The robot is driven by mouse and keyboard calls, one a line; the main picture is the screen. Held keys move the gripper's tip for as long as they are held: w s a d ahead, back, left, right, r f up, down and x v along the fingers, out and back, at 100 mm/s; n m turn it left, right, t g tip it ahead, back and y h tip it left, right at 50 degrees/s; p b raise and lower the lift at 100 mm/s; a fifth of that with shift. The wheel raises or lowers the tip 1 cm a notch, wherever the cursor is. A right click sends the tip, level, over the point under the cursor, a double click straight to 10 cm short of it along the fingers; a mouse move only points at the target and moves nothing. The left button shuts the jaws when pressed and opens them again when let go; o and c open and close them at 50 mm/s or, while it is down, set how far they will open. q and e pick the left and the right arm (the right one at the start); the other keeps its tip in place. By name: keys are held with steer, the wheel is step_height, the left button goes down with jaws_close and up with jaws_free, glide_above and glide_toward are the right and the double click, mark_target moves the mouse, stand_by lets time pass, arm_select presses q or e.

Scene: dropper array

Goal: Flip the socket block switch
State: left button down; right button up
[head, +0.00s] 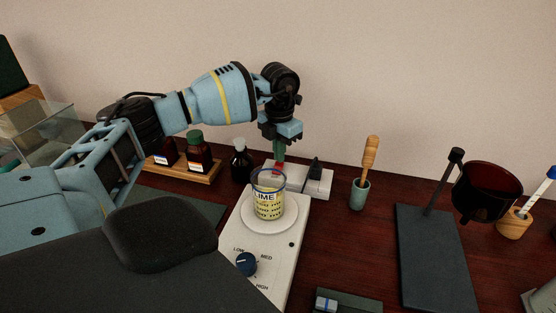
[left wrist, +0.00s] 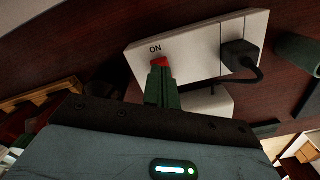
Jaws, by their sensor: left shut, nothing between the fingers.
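The white socket block (head: 318,186) lies on the dark wood table behind the hot plate. In the left wrist view the socket block (left wrist: 195,50) shows a red switch (left wrist: 160,62) beside the word ON, and a black plug (left wrist: 240,56) with a cable. My left gripper (head: 279,158) points down over the left part of the block. Its green fingers (left wrist: 160,82) are shut and empty, with their tips at the red switch, partly covering it. I cannot tell whether they touch it or which way it is tilted. My right gripper is not in view.
A hot plate (head: 228,222) carries a beaker (head: 268,200) labelled LIME just in front of the block. Dark bottles (head: 199,156) stand to the left. A green cup (head: 360,195) with a wooden-handled tool and a stand (head: 432,255) are to the right.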

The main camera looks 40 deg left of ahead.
arm_select(q)
steer(key=shift+s+f, duration=0.1)
steer(key=shift+f, duration=0.7)
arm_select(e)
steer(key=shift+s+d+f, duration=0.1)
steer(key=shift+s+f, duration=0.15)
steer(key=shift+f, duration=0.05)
